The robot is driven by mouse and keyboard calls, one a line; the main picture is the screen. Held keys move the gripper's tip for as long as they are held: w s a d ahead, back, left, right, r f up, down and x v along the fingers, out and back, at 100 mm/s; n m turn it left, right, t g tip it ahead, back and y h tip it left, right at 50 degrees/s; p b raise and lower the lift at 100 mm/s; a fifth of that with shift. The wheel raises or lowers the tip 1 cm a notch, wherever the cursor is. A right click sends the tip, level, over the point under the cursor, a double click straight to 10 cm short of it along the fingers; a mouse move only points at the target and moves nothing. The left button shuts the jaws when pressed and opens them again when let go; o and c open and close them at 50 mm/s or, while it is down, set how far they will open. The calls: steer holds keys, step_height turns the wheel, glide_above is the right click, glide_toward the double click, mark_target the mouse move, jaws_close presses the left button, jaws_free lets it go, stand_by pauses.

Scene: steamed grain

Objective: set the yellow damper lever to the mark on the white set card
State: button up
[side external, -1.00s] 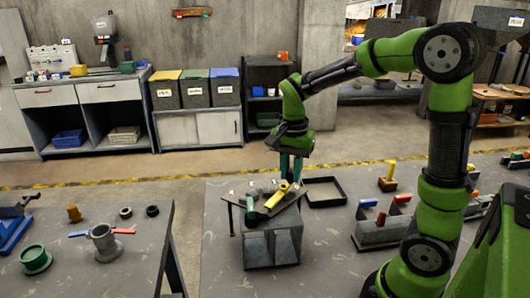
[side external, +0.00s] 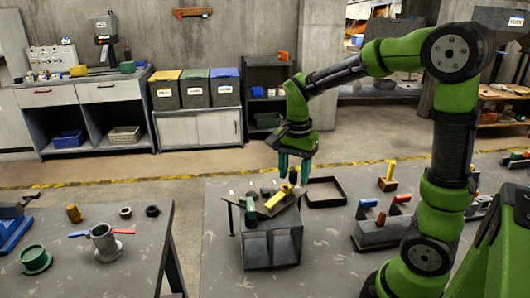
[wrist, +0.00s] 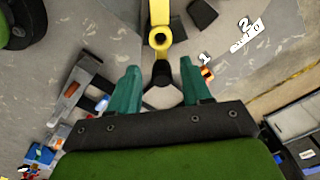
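The yellow damper lever (side external: 279,197) lies slanted across the top of a small grey stand (side external: 271,245). My gripper (side external: 294,178) is above the stand, near the lever's upper-right end. In the wrist view my gripper (wrist: 159,67) has its two teal fingers apart, with nothing held between them. White pieces with digits, one a small card marked 0 (wrist: 251,34), lie right of the lever. I cannot tell which is the set card.
A dark open tray (side external: 325,192) lies right of the stand. A grey block with blue and red handles (side external: 382,230) is farther right. A green cylinder (side external: 250,210) is beside the lever on the stand. A table with a grey pot (side external: 103,243) is at left.

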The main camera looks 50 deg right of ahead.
step_height(320, 180, up, 17)
stand_by(0.7)
